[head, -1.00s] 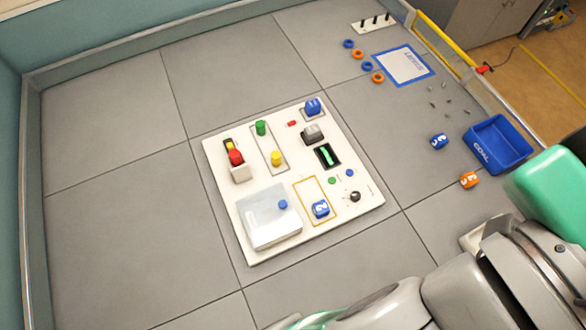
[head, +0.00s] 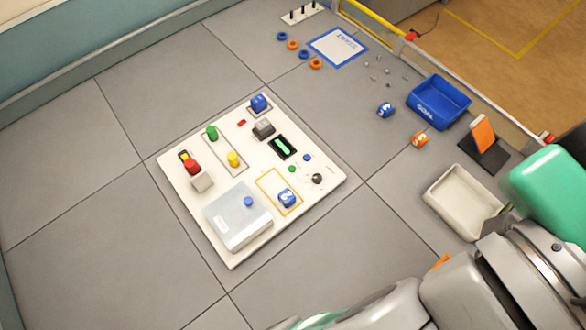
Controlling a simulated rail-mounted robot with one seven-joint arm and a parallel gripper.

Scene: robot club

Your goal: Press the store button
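A white panel (head: 232,251) lies on the grey floor and carries several controls. A small green round button (head: 291,169) and a small blue round button (head: 307,157) sit near its right side, by a black knob (head: 317,179). A red mushroom-shaped button (head: 192,167) stands at the left by a pale block. A blue round knob (head: 248,201) shows on a clear-grey box (head: 233,222). No label reading "store" is legible, so I cannot tell which is the store button. My gripper is not in view; only my arm links show at the lower right.
A blue goal bin (head: 439,102), loose numbered blocks, a beige tray (head: 459,202) and an orange-screened stand (head: 483,136) lie right. Floor left of the panel is clear.

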